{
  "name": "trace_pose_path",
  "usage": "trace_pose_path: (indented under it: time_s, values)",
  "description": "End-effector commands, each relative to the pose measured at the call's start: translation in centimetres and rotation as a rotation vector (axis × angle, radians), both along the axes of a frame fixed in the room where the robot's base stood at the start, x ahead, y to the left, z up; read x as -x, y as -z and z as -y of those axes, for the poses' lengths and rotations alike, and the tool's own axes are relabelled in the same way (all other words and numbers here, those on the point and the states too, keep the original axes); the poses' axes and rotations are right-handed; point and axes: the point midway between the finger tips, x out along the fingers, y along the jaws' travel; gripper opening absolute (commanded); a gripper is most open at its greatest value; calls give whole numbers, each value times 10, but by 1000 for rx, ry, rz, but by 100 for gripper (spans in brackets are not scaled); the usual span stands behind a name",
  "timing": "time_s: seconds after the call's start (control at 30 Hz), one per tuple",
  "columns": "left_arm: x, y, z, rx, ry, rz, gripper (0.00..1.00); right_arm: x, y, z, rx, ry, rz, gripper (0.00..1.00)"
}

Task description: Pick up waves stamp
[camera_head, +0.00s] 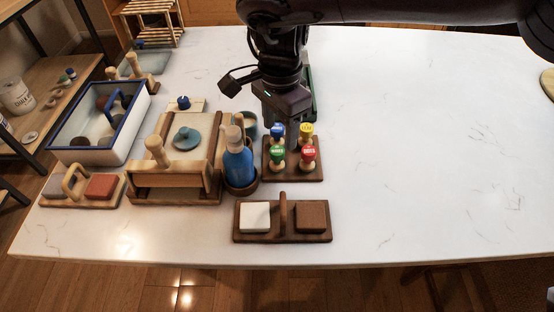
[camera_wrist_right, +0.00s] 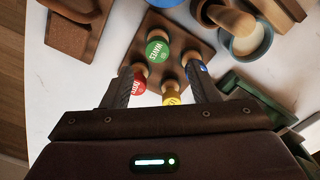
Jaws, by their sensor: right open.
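The waves stamp (camera_head: 277,152) has a round green top and stands upright on a wooden board (camera_head: 313,174) with a red stamp (camera_head: 308,152), a blue stamp (camera_head: 277,130) and a yellow stamp (camera_head: 306,128). My right gripper (camera_head: 284,122) is above the board's far side. In the right wrist view, the open fingers (camera_wrist_right: 160,66) point toward the green waves stamp (camera_wrist_right: 157,48), which is just beyond their tips and between their lines. The red stamp (camera_wrist_right: 139,85) is beside the left finger, the blue stamp (camera_wrist_right: 197,72) beside the right finger. My left gripper is not in view.
A blue bottle (camera_head: 238,162) in a wooden cup stands left of the board. A two-block tray (camera_head: 283,238) lies in front. A wooden press (camera_head: 175,185) and a white blue-rimmed box (camera_head: 90,155) are farther left.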

Motion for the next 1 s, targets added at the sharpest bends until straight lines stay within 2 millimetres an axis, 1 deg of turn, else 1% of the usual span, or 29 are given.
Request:
trace_pose_path:
  time_s: [0.1, 0.17, 0.3, 0.4, 0.53, 0.73, 1.0]
  values:
    - [-6, -4, 1, 2, 0, 10, 36, 1, 13, 0, 1, 0, -3, 54]
    - [-6, -6, 1, 2, 0, 10, 36, 3, 20, -2, 0, 0, -4, 54]
    - [-5, -13, 1, 2, 0, 9, 36, 8, 40, -5, 0, -1, -5, 54]
    - [-5, -14, 1, 2, 0, 8, 36, 7, 54, -5, 0, 0, -3, 54]
    - [-3, -15, 0, 1, 0, 5, 36, 7, 62, -5, 0, 1, -1, 54]
    - [-1, -14, 0, 0, 0, 2, 36, 7, 63, -5, -1, 1, -1, 54]
    - [0, -14, 0, 0, 0, 1, 36, 7, 62, -5, -1, 1, -1, 19]
